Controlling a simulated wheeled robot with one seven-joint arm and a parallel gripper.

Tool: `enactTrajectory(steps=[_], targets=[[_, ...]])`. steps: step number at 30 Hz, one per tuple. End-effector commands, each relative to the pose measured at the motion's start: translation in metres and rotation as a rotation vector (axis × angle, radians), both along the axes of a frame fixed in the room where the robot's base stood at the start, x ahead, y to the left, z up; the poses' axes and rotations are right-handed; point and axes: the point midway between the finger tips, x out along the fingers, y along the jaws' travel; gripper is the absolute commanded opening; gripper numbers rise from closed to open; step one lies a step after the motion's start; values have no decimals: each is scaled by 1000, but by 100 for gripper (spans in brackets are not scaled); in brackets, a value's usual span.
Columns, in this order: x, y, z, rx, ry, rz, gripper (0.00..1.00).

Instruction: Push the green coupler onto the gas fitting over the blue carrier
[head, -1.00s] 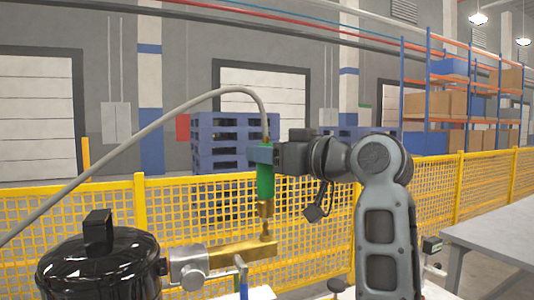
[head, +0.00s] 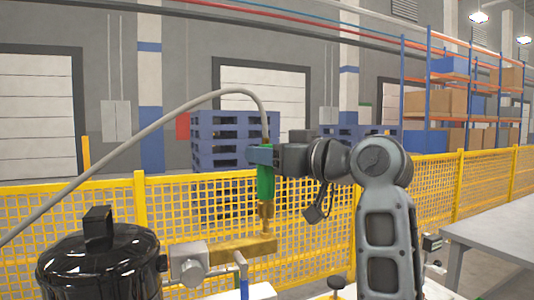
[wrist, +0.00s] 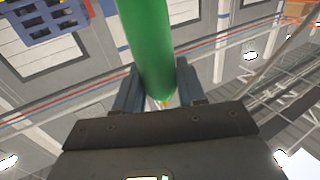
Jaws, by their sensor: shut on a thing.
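The green coupler (head: 265,184) hangs upright with its brass lower end (head: 265,210) pointing down and a grey hose running from its top. My gripper (head: 263,155) is shut on the coupler's upper part, coming from the right. In the wrist view the green body (wrist: 149,40) stands between the fingers. The brass gas fitting (head: 265,229) rises from the right end of a brass bar, directly under the coupler's end. They look in line and touching or nearly so; I cannot tell if they are joined. A blue upright part (head: 243,279), perhaps the carrier, shows below the bar.
A black tank (head: 98,262) stands at the lower left, with a grey valve body (head: 188,263) beside it on the brass bar (head: 225,250). The grey hose (head: 150,128) arches to the left. A yellow mesh fence (head: 330,245) stands behind. A grey table (head: 490,232) is at right.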

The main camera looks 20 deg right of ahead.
Motion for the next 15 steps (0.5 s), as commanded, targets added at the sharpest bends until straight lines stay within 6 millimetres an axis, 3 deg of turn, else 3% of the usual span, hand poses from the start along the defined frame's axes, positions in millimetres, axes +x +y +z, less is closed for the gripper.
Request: enactTrajectory(steps=[15], targets=[[0, 0, -12, 0, -1, 0, 1]])
